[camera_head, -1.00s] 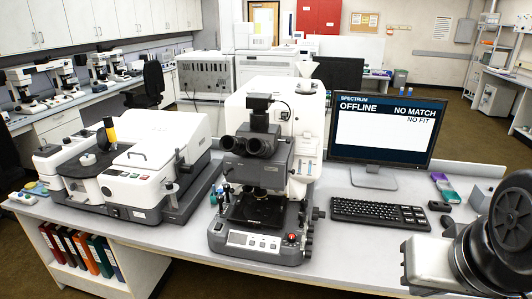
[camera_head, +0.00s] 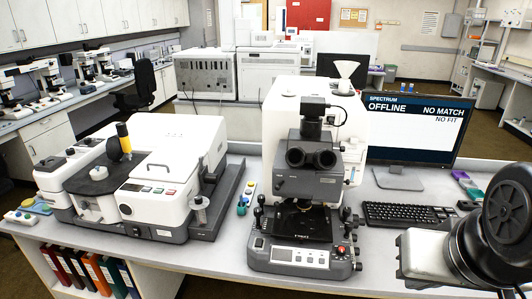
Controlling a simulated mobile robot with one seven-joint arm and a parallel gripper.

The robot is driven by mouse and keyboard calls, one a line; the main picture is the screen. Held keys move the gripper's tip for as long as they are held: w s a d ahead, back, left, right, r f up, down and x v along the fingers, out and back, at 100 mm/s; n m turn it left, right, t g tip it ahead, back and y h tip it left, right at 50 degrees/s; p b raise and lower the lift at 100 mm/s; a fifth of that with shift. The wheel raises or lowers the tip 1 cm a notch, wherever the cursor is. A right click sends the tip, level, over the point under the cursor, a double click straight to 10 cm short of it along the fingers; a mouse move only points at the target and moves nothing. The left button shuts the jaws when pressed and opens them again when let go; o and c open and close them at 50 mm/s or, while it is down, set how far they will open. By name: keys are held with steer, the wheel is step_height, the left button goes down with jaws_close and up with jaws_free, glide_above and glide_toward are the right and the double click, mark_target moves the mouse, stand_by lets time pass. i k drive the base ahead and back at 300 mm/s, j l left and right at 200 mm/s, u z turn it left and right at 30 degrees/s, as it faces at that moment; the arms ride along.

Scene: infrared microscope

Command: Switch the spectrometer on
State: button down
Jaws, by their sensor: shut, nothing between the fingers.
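The spectrometer appears to be the wide white instrument (camera_head: 170,150) with a dark grey base, at the left of the bench. Its front has a small dark panel with small buttons (camera_head: 150,188). A small light mark (camera_head: 163,232) shows low on its grey front; I cannot tell whether it is a switch. The monitor (camera_head: 418,125) at the right reads "SPECTRUM OFFLINE", "NO MATCH", "NO FIT". My gripper is not in view; only a white and black part of my arm shows at the lower right, well away from the spectrometer.
A microscope (camera_head: 305,185) stands right of the spectrometer, with a red knob (camera_head: 341,249) on its base. A keyboard (camera_head: 408,215) lies before the monitor. Small bottles (camera_head: 242,207) stand between the instruments. Binders (camera_head: 88,268) fill the shelf below. A narrow bench strip (camera_head: 215,252) is clear in front.

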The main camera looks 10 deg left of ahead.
mark_target(136, 232)
steer(key=j+z, duration=0.3)
steer(key=j, duration=2.9)
steer(key=k, duration=0.05)
